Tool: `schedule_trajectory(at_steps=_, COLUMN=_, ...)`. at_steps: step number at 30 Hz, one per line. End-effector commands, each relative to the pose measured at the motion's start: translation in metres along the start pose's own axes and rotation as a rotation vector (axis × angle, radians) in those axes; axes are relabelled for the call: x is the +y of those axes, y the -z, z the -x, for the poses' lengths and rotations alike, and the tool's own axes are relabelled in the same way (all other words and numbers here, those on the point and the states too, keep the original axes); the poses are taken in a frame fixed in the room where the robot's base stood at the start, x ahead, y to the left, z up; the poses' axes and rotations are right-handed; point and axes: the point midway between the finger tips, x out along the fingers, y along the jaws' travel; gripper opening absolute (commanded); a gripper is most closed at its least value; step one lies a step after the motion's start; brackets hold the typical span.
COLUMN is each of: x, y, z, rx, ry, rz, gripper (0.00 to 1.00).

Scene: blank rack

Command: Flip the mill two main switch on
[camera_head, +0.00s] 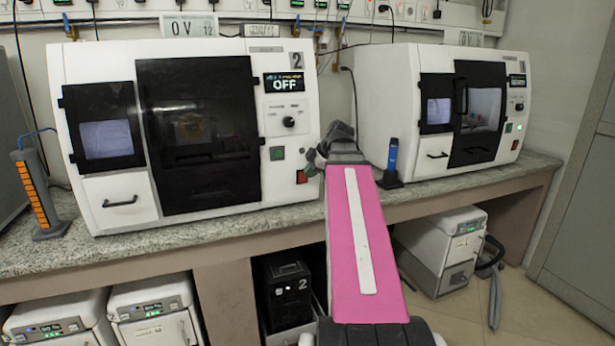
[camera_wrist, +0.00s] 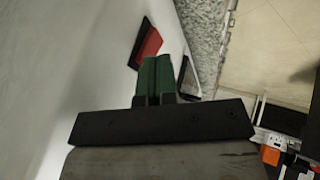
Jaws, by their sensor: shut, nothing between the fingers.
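Mill two is the white machine (camera_head: 90,200) on the left of the bench, marked 2. Its display (camera_head: 284,82) reads OFF. A red switch (camera_head: 302,177), which looks like the main switch, sits low at the right of its front panel. In the wrist view the red switch (camera_wrist: 148,46) shows in a dark frame, just beyond my fingertips. My gripper (camera_head: 312,168) is beside the switch in the head view. In the wrist view its green fingers (camera_wrist: 157,72) are shut together and empty. I cannot tell whether they touch the switch.
A green button (camera_head: 277,153) and a knob (camera_head: 289,122) are above the switch. A second white mill (camera_head: 372,100) stands right, with a blue-topped tool (camera_head: 392,158) in a stand before it. The granite bench (camera_head: 190,226) runs beneath both mills.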

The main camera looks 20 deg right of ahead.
Motion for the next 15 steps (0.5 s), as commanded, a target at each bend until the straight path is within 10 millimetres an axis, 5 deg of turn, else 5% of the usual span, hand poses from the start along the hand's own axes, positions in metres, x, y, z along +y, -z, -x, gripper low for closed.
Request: schedule_trajectory(at_steps=15, x=-0.001, y=0.000, z=0.075, rx=-0.001, ry=0.001, rz=-0.001, gripper=0.00)
